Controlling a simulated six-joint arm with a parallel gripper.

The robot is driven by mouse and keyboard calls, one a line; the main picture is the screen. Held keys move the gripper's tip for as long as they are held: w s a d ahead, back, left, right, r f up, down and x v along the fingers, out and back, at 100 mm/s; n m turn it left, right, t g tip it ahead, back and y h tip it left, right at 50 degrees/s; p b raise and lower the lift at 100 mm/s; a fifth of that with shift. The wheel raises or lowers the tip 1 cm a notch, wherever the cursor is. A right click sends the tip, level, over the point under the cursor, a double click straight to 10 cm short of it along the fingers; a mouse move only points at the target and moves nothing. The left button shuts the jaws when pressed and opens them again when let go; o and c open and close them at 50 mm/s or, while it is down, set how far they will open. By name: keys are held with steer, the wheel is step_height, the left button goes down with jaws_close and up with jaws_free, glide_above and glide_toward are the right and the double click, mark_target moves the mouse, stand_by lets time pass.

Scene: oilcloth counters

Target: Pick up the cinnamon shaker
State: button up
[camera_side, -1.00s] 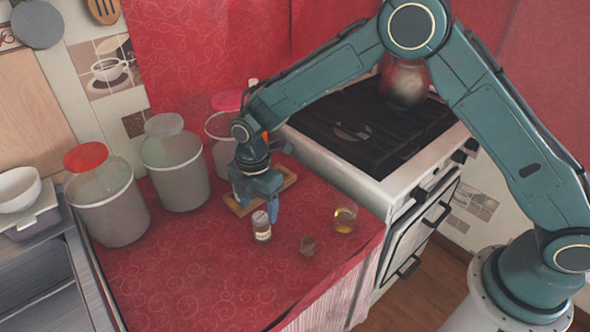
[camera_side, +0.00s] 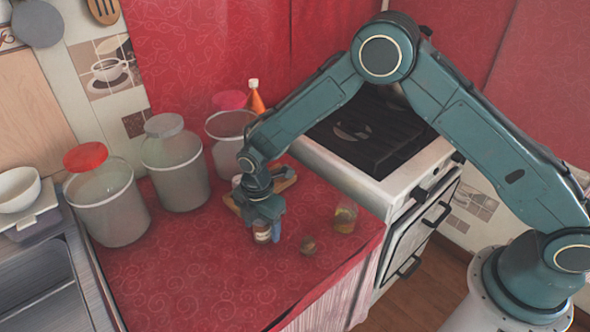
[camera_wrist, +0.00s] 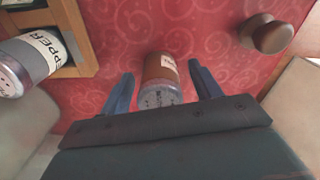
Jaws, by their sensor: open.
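The cinnamon shaker (camera_wrist: 160,68) is a small clear jar with brown contents, a pale label and a greyish lid. It stands on the red oilcloth, and its label is too small to read surely. In the side view the shaker (camera_side: 262,234) is partly hidden by my gripper (camera_side: 265,222). In the wrist view my gripper (camera_wrist: 162,76) is open, with one blue finger on each side of the shaker. A gap shows between the shaker and each finger.
A small brown wooden item (camera_side: 308,246) and a glass with yellow liquid (camera_side: 345,218) stand to the right. Large canisters (camera_side: 105,205) line the back left. The front oilcloth is clear.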

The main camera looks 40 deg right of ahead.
steer(key=shift+f, duration=0.15)
stand_by(0.3)
steer(key=c, duration=1.1)
step_height(320, 180, up, 20)
steer(key=shift+r, duration=0.1)
stand_by(0.5)
